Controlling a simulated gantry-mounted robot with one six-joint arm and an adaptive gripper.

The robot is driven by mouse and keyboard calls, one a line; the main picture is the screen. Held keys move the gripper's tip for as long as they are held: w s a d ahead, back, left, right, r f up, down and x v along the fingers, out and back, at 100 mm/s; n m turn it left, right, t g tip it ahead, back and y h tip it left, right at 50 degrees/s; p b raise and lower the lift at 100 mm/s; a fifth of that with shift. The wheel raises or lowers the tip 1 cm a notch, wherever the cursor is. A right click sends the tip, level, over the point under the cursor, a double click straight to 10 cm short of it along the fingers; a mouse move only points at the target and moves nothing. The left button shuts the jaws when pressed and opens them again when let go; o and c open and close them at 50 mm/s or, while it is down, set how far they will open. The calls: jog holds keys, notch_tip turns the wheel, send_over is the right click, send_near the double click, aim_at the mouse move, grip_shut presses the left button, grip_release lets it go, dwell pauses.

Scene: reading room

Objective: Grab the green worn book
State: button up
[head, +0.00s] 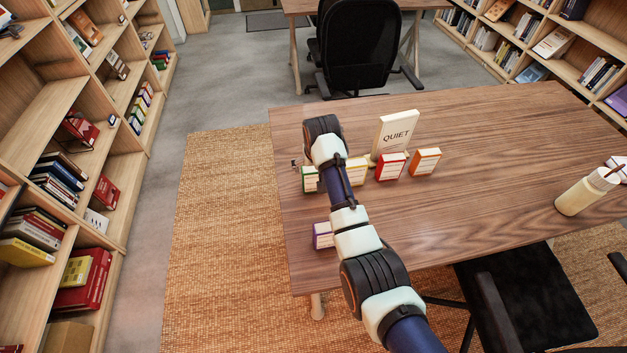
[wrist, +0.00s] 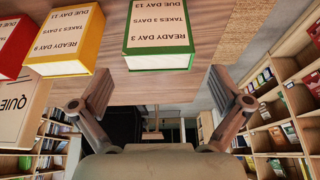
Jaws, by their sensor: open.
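The green book (head: 310,180) stands at the left of a row of small books on the wooden table, partly covered by my arm in the head view. In the wrist view the green book (wrist: 158,28) shows a cream label reading "READY DAY 3", upside down. My gripper (wrist: 160,88) is open and empty, its two fingers spread wide to either side of the green book's width. The book is beyond the fingertips, not between them. In the head view the gripper is mostly hidden behind my arm.
A yellow book (head: 357,171), red book (head: 390,167) and orange book (head: 425,162) stand to the right. A taller cream "QUIET" block (head: 397,132) stands behind them. A purple book (head: 322,235) sits nearer the front.

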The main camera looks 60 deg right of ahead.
jog(key=b+x, duration=0.3)
jog(key=x, duration=0.2)
jog(key=shift+f, duration=0.15)
jog(key=c, duration=1.1)
notch_tip(320, 180, up, 20)
jog(key=p, duration=0.6)
jog(key=shift+c, duration=0.2)
